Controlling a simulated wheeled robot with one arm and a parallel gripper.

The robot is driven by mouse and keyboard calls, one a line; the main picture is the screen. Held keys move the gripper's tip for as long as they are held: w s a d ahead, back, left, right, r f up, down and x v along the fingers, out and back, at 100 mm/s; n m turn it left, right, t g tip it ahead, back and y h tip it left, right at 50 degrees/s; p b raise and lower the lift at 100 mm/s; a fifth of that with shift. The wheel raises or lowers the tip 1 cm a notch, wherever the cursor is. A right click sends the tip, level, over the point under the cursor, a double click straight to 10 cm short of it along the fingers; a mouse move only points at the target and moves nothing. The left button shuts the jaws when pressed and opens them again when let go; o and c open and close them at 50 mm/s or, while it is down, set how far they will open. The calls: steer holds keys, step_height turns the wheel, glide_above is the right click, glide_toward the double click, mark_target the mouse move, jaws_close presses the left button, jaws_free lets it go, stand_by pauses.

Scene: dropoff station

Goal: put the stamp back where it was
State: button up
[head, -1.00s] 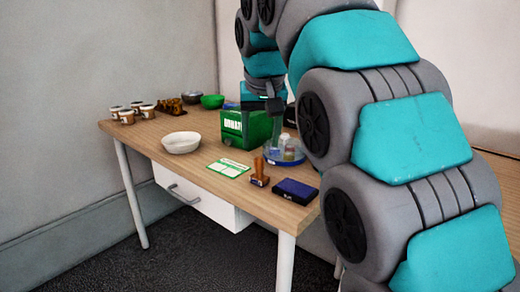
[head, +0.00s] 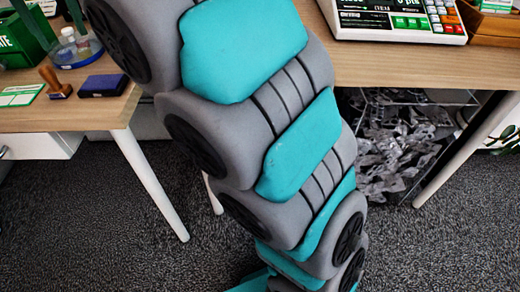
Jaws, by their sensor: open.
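The stamp (head: 55,83), with a brown wooden handle, stands on the wooden table (head: 58,113) at the left of the head view. A dark blue ink pad (head: 104,86) lies just to its right. A green and white card (head: 18,96) lies to its left, cut by the picture edge. Only a dark lower part of my gripper (head: 77,16) seems to show at the top left edge, above the round blue tray, apart from the stamp. It holds nothing that I can see. The rest of it is outside the picture.
A round blue tray (head: 66,62) with bottles stands behind the stamp, beside a green box (head: 22,40). My arm crosses the middle. A cash register (head: 396,22) stands on another table (head: 385,66), with a wire basket (head: 405,140) below.

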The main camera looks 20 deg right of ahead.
steer(key=s+d+f+m+g+h, duration=0.1)
steer(key=s+d+f, duration=0.4)
steer(key=d+f, duration=0.3)
steer(key=s+d+f+m+g, duration=0.1)
steer(key=s+d+f+g, duration=0.1)
steer(key=s+d+f, duration=0.7)
steer(key=s+d+f+g, duration=0.1)
steer(key=s+d+f, duration=0.3)
steer(key=s+f, duration=0.2)
steer(key=s+d+f+m+g, duration=0.1)
steer(key=s+d+f, duration=0.3)
steer(key=s, duration=0.6)
step_height(320, 180, down, 3)
steer(key=shift+d+r+m, duration=0.1)
steer(key=shift+d+m, duration=0.2)
steer(key=shift+d, duration=0.05)
